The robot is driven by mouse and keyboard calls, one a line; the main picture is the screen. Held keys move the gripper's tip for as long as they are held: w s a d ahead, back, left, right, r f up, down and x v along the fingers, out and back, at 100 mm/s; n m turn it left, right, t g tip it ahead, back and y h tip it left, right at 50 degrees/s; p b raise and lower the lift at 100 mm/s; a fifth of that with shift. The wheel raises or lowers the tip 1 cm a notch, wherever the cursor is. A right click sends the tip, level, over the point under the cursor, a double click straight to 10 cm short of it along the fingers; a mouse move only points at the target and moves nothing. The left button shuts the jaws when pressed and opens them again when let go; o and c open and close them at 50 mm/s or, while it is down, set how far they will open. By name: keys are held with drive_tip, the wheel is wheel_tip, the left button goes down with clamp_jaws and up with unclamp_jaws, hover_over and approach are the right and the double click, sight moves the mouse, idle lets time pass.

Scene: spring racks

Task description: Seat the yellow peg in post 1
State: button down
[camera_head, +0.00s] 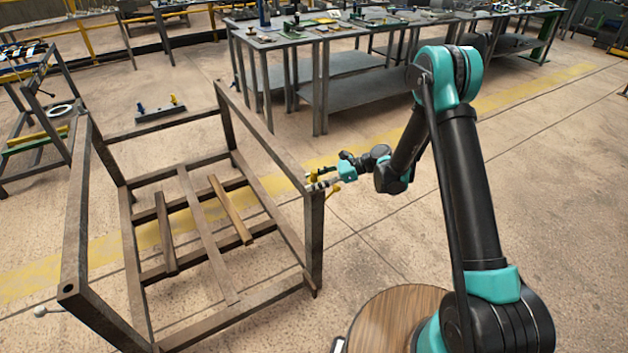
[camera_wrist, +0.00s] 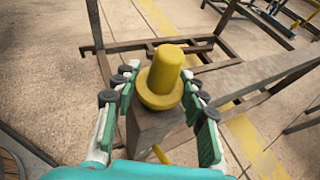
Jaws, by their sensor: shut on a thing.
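The yellow peg (camera_wrist: 166,68), a rounded cylinder with a wide collar, stands between the fingers of my gripper (camera_wrist: 160,88) in the wrist view. My gripper is shut on it. The brown metal corner post (camera_wrist: 150,128) of the rack is right below the collar. The collar hides the peg's lower end, so I cannot tell whether it is in the post or just above it. In the head view my gripper (camera_head: 322,184) is at the top of the near right corner post (camera_head: 314,235). No post number is readable. A small yellow part (camera_wrist: 160,154) shows beside the post.
The open rack frame (camera_head: 200,325) stands left of my arm, with crossbars low inside it. A long workbench (camera_head: 350,65) with tools stands behind. A dark bar with small fittings (camera_head: 160,113) lies on the floor behind the rack.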

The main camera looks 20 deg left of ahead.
drive_tip(key=shift+f, duration=0.8)
drive_tip(key=c, duration=0.8)
unclamp_jaws()
drive_tip(key=shift+d, duration=0.1)
drive_tip(key=v, duration=1.1)
drive_tip(key=shift+w+d+r, duration=0.15)
drive_tip(key=shift+d+r, duration=0.05)
drive_tip(key=shift+d, duration=0.15)
